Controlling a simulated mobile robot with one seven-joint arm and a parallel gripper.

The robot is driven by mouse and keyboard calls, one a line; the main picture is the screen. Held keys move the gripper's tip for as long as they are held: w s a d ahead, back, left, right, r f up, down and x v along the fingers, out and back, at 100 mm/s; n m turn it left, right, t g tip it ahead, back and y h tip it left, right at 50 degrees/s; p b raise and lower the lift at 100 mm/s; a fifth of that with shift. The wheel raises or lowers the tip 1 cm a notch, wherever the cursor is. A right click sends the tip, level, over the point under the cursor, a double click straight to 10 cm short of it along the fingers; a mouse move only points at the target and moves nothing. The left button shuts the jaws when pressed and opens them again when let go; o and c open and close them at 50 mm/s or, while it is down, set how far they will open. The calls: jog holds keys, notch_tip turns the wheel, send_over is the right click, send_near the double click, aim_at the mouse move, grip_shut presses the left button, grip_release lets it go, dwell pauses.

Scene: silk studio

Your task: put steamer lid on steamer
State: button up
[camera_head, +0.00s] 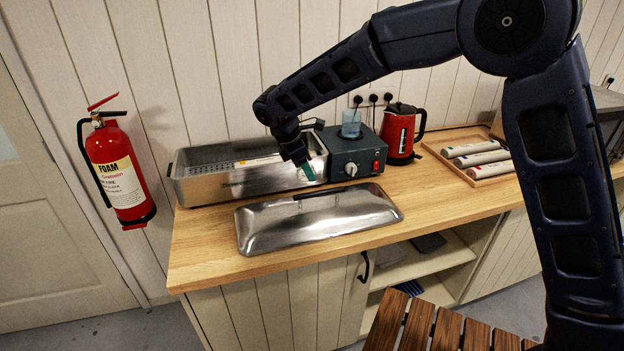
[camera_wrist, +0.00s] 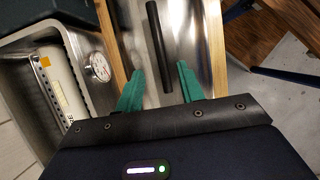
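The steamer lid (camera_head: 290,222) is a shiny metal cover lying on the wooden counter in front of the steamer. Its dark bar handle (camera_wrist: 161,45) shows in the wrist view, ahead of my fingers and roughly between them. The steamer (camera_head: 190,183) is an open metal trough with a perforated rack inside and a dark control box at its right end. My gripper (camera_head: 306,172) hangs over the steamer's front right, above and behind the lid. In the wrist view its green fingers (camera_wrist: 160,88) are apart with nothing between them.
A blue cup (camera_head: 351,124) stands on the control box. A red kettle (camera_head: 400,133) and a wooden tray (camera_head: 436,147) with rolls are to the right. A red fire extinguisher (camera_head: 118,173) hangs on the wall at left. Bare counter (camera_head: 440,202) lies right of the lid.

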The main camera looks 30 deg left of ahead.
jog(key=shift+s+a+r, duration=0.1)
jog(key=shift+r, duration=0.4)
